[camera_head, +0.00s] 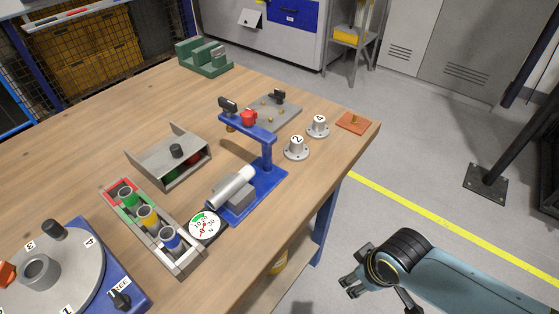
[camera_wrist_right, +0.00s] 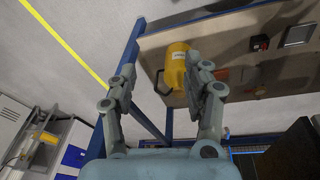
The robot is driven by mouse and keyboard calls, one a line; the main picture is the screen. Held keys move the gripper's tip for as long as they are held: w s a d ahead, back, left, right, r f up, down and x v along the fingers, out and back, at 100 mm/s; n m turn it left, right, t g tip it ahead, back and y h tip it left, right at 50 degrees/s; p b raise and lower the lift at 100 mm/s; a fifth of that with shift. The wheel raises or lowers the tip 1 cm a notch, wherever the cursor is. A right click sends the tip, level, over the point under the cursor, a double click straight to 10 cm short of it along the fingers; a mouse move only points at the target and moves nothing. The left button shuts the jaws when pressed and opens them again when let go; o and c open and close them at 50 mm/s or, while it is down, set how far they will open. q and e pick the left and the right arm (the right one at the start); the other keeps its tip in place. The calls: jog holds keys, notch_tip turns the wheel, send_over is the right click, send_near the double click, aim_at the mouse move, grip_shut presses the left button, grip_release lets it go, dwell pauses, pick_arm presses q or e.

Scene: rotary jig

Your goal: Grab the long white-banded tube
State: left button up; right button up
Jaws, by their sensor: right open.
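A silver tube with a white end section (camera_head: 232,187) lies on a grey block of the blue press-like stand (camera_head: 266,178), near the table's right side. It looks like the white-banded tube, but its full length is hard to judge. My right gripper (camera_head: 351,284) is off the table's right edge, over the floor, well apart from the tube. Its fingers are open and empty in the right wrist view (camera_wrist_right: 163,66). The tube cannot be made out there. My left gripper does not show.
A rack (camera_head: 186,262) holds short tubes with green, yellow and blue bands. A dial gauge (camera_head: 205,226) sits beside the stand. Weights marked 2 (camera_head: 296,150) and 4 (camera_head: 318,127) stand behind. A yellow container (camera_wrist_right: 177,66) is on the lower shelf. The rotary jig (camera_head: 85,270) is front left.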

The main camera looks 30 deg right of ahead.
jog(key=w+a+r+m+p, duration=0.15)
jog(key=r+p, duration=0.25)
jog(key=r, duration=0.6)
jog(key=w+a+r+m+t+p, duration=0.1)
jog(key=w+r+p, duration=0.2)
jog(key=r, duration=0.8)
jog(key=w+a+r+m+p, duration=0.1)
jog(key=w+r+p, duration=0.25)
jog(key=r, duration=0.65)
jog(key=m+y+p, duration=0.2)
jog(key=m, duration=0.9)
send_over(251, 168)
jog(key=s, duration=0.2)
notch_tip(251, 168, down, 3)
jog(key=shift+d+p+x, duration=0.15)
jog(key=shift+p+x, duration=0.05)
jog(key=shift+x, duration=1.35)
jog(key=shift+d+p+x, duration=0.1)
jog(key=shift+p+x, duration=0.1)
jog(key=shift+x, duration=1.35)
jog(key=shift+c, duration=0.4)
grip_shut()
